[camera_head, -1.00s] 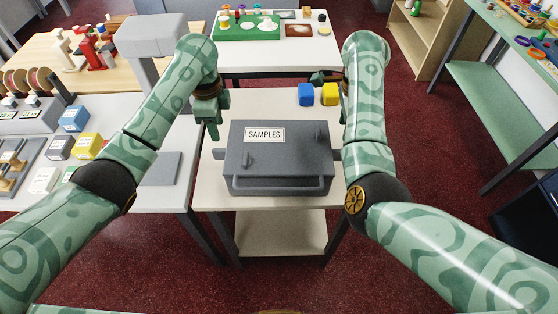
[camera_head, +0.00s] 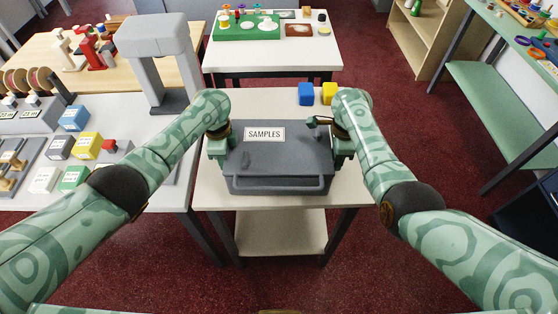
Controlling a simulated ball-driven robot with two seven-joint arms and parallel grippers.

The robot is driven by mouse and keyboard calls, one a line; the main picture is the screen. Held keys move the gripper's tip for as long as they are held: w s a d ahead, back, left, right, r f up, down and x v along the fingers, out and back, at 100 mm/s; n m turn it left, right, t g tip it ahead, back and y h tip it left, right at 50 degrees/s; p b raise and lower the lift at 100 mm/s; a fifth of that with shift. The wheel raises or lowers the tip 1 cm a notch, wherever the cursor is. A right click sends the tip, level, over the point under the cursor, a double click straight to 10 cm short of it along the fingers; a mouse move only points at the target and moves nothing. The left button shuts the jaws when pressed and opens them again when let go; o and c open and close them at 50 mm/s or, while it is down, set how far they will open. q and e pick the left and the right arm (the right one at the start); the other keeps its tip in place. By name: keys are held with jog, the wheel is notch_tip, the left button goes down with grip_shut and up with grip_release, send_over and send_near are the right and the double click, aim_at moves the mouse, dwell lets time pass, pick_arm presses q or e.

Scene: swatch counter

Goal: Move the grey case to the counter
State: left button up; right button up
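The grey case (camera_head: 278,166) lies flat on a small pale table, with a SAMPLES label on its lid and a bar handle along its near side. My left gripper (camera_head: 216,152) is at the case's left end, where a side grip stuck out. My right gripper (camera_head: 342,152) is at the right end, partly behind my arm's wrist. Both sit close against the case; their fingertips are mostly hidden, so I cannot tell whether they are closed on it. A pale counter (camera_head: 150,200) stands to the left of the small table.
The small table (camera_head: 220,195) has a lower shelf (camera_head: 280,232). A blue block (camera_head: 306,94) and a yellow block (camera_head: 329,93) stand behind the case. Dark red floor (camera_head: 420,150) is clear at right.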

pick_arm(q)
grip_shut()
pick_arm(e)
grip_shut()
jog(key=shift+w+r, duration=0.1)
dwell(1.0)
